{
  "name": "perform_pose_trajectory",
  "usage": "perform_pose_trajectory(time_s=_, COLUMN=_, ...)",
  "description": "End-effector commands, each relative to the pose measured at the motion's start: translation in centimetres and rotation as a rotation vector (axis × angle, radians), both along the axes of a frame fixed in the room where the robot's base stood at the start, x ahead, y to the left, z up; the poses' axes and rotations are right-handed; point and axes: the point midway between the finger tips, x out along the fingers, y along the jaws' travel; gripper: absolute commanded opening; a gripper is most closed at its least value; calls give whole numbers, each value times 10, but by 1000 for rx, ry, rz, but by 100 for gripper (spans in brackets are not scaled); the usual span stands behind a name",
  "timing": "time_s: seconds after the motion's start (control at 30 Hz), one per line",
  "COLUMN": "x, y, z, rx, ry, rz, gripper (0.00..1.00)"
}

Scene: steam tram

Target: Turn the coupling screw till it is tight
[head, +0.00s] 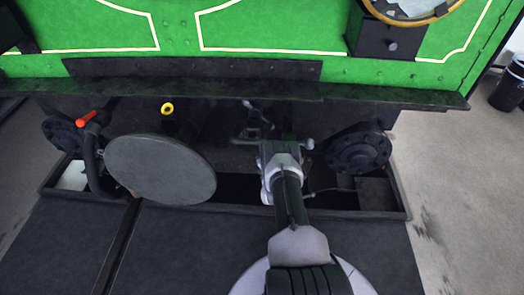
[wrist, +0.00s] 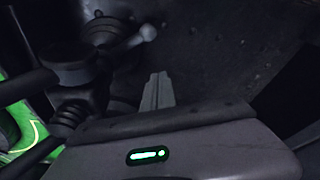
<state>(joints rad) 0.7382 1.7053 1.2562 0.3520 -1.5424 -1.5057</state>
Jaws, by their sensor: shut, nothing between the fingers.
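The coupling screw (wrist: 92,70) is dark metal and fills the left part of the wrist view. Its pale lever with a rounded end (wrist: 140,38) sticks out to the right. My gripper (wrist: 157,88) shows in the wrist view as narrow grey fingers, shut and empty, just below and right of the lever, apart from it in the picture. In the head view the coupling (head: 256,124) hangs at the middle of the dark buffer beam, partly hidden by my gripper (head: 268,150).
A large round grey buffer (head: 160,170) stands left of my arm, and a dark round buffer part (head: 358,150) stands to the right. A hose with a red handle (head: 86,118) is at the far left. The green tram front (head: 250,40) rises above. A dark pit lies below.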

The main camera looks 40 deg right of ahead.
Motion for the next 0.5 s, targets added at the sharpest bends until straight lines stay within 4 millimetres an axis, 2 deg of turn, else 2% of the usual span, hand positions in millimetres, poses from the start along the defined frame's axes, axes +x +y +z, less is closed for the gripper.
perform_pose_trajectory(time_s=0.03, x=-9, y=7, z=7, rx=2, ry=3, rz=-1, gripper=0)
perform_pose_trajectory(time_s=0.2, x=-27, y=22, z=6, rx=-1, ry=5, rz=1, gripper=0)
perform_pose_trajectory(time_s=0.4, x=-27, y=24, z=4, rx=-171, ry=200, rz=1, gripper=0)
perform_pose_trajectory(time_s=0.5, x=-22, y=18, z=-1, rx=-179, ry=206, rz=1, gripper=0)
